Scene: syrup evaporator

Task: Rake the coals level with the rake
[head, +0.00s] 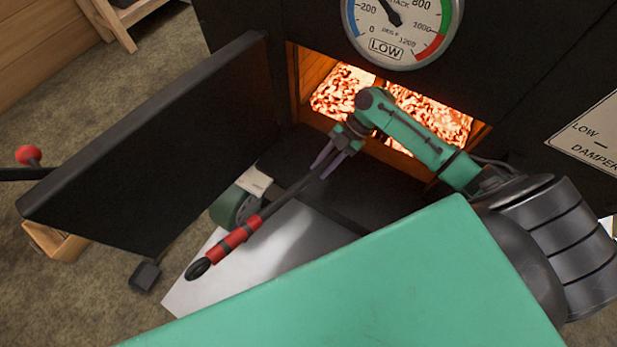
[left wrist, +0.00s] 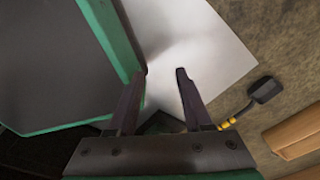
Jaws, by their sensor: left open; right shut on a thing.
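The coals (head: 341,90) glow orange and white in the open firebox, behind my right arm. My right gripper (head: 333,160) is shut on the dark shaft of the rake (head: 240,236) just outside the firebox mouth. The rake slants, its red grip and black end toward the lower left. The rake's head is hidden behind my right gripper and arm, so I cannot tell whether it touches the coals. My left gripper (left wrist: 161,72) is open and empty in the left wrist view, over a pale metal sheet (left wrist: 205,45).
The black firebox door (head: 150,140) stands open at the left, with a red knob (head: 28,155) beyond it. A round gauge (head: 398,25) is above the mouth. The metal sheet (head: 200,292) lies on the floor in front. A small wooden box (head: 55,241) sits at far left.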

